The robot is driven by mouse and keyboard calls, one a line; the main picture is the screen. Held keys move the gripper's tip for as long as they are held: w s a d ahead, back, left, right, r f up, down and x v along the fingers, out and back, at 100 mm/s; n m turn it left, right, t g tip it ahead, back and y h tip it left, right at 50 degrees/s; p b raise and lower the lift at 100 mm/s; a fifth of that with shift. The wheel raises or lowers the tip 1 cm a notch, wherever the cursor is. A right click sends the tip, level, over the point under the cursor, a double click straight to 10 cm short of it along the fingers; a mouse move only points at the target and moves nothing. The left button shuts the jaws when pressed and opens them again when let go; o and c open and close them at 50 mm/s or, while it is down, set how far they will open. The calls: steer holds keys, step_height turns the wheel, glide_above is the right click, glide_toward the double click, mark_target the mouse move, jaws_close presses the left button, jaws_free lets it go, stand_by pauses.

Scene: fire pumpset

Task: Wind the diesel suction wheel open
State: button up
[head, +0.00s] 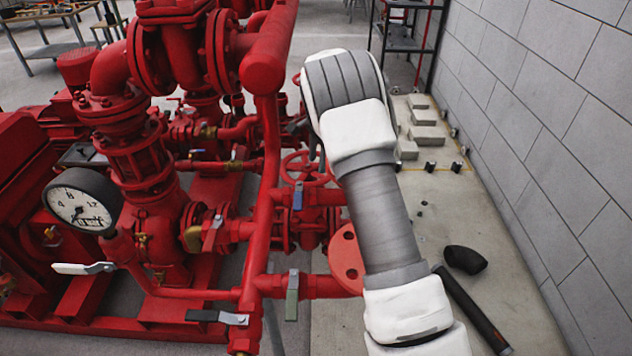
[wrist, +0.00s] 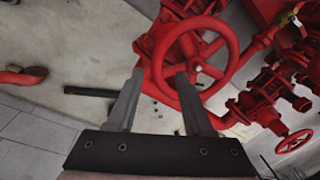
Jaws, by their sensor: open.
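A large red spoked handwheel (wrist: 236,52) fills the upper middle of the wrist view, on a red valve. My gripper (wrist: 160,73) is open, with its two grey fingers pointing toward the wheel. The wheel's left rim shows between the fingertips in the picture; I cannot tell whether they touch it. Nothing is held. A second, smaller red handwheel (wrist: 294,141) is at the lower right. In the head view a red handwheel (head: 305,163) shows left of my arm, partly hidden; I cannot tell which wheel it is. My gripper is hidden behind my arm there.
Red pipework with a pressure gauge (head: 83,201) and several lever valves stands left of my arm. A grey block wall (head: 560,130) runs along the right. A black pipe (head: 472,312) and a black elbow (head: 465,260) lie on the floor near the wall.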

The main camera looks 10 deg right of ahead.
mark_target(316, 182)
steer(key=f, duration=0.2)
steer(key=f+b, duration=0.1)
steer(key=f, duration=0.4)
steer(key=shift+w+a+f+b, duration=0.15)
steer(key=shift+w+f+b, duration=0.15)
steer(key=shift+w+f, duration=0.1)
steer(key=shift+c, duration=0.4)
jaws_close()
stand_by(0.6)
